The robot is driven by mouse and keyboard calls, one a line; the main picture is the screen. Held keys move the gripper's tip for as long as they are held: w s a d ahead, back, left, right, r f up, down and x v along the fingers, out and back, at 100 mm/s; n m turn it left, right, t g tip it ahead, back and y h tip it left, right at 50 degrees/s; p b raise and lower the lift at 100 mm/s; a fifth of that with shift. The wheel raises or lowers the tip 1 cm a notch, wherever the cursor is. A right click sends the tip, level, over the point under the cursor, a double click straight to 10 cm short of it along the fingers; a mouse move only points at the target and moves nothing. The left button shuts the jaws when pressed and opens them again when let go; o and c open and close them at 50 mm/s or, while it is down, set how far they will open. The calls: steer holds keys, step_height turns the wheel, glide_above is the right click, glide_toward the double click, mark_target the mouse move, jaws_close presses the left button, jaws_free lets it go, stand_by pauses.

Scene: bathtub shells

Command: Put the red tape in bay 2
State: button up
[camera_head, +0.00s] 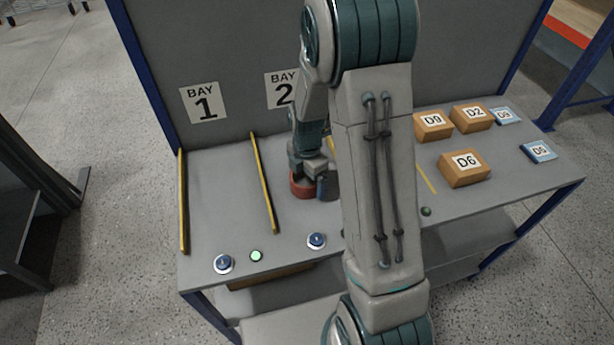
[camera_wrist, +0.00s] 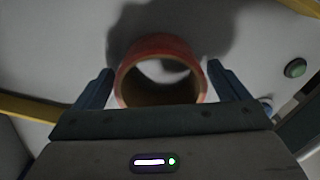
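The red tape (camera_head: 302,191) is a ring in the bay marked by the "BAY 2" sign (camera_head: 282,90), right of a yellow divider strip (camera_head: 263,184). It appears to rest on the grey bench top. In the wrist view the tape (camera_wrist: 160,62) lies between the two fingers, and I look into its hollow middle. My gripper (camera_head: 309,180) is low over the tape; its fingers also show in the wrist view (camera_wrist: 160,82). A narrow gap seems to show between each finger and the tape. My arm hides part of bay 2's right side.
Bay 1 (camera_head: 218,195) is empty. Boxes D9 (camera_head: 433,126), D2 (camera_head: 471,118) and D6 (camera_head: 464,168) and blue packs (camera_head: 538,152) (camera_head: 505,116) stand on the right. Blue buttons (camera_head: 223,263) (camera_head: 316,240) and a lit green light (camera_head: 256,255) line the front edge.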

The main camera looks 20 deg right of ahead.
step_height(320, 180, up, 12)
steer(key=f, duration=0.1)
steer(key=s+r+m+t, duration=0.1)
steer(key=s+r+m, duration=0.3)
steer(key=s+m, duration=0.5)
steer(key=s+r+m+t, duration=0.2)
steer(key=s+r+m, duration=0.3)
steer(key=s+m, duration=0.4)
steer(key=shift+s+a+r+m+b, duration=0.25)
steer(key=shift+a+r+m+b, duration=0.05)
steer(key=shift+m, duration=1.9)
